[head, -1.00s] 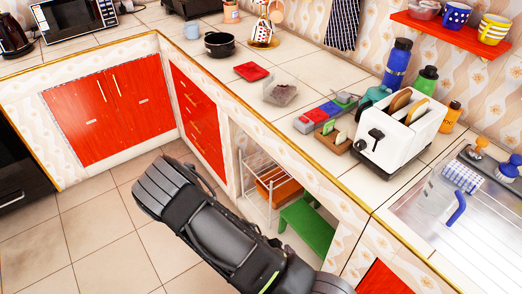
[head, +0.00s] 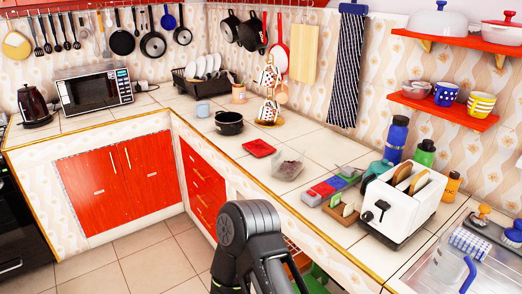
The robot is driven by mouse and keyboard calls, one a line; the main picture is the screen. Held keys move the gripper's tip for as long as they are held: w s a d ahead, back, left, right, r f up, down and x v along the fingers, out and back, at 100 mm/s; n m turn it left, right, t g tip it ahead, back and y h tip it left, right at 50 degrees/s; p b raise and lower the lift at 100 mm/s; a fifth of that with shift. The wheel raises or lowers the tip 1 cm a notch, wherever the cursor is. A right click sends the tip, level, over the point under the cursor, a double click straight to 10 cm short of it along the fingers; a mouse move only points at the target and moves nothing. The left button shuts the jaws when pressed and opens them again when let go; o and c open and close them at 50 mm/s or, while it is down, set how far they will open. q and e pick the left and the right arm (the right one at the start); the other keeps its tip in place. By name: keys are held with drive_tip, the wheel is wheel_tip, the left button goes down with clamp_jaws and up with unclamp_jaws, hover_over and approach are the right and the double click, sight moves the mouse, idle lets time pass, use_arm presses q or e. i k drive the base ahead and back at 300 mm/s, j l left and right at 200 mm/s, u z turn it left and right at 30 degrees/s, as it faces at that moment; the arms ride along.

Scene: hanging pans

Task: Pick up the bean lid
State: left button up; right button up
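A flat red square piece (head: 258,148), which looks like the bean lid, lies on the tiled counter. Just to its right and nearer stands a clear open container (head: 288,165) with dark beans in the bottom. The red piece is apart from the container, and nothing covers it. One of my black arm links rises from the bottom middle of the head view, in front of the counter edge. Neither gripper shows.
A black pot (head: 229,123) stands behind the red piece. A red shelf (head: 443,110) juts from the wall above. Bare tiles lie behind the bean container.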

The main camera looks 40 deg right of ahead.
sight(259, 147)
drive_tip(key=z, duration=0.5)
drive_tip(key=i+z, duration=0.1)
drive_tip(key=z, duration=0.4)
drive_tip(key=j+z, duration=0.1)
drive_tip(key=z, duration=0.4)
drive_tip(key=i+z, duration=0.1)
drive_tip(key=z, duration=0.4)
drive_tip(key=i+j+z, duration=0.15)
drive_tip(key=j+z, duration=0.75)
drive_tip(key=j, duration=0.25)
drive_tip(key=j+z, duration=0.45)
drive_tip(key=j, duration=0.15)
drive_tip(key=k+j+z, duration=0.1)
drive_tip(key=j+z, duration=0.3)
drive_tip(key=j, duration=0.2)
drive_tip(key=k+j, duration=0.1)
drive_tip(key=j, duration=0.35)
drive_tip(key=k+j, duration=0.1)
drive_tip(key=j, duration=0.4)
drive_tip(key=k+j, duration=0.15)
drive_tip(key=j, duration=0.3)
drive_tip(key=k+j+z, duration=0.1)
drive_tip(key=j, duration=0.35)
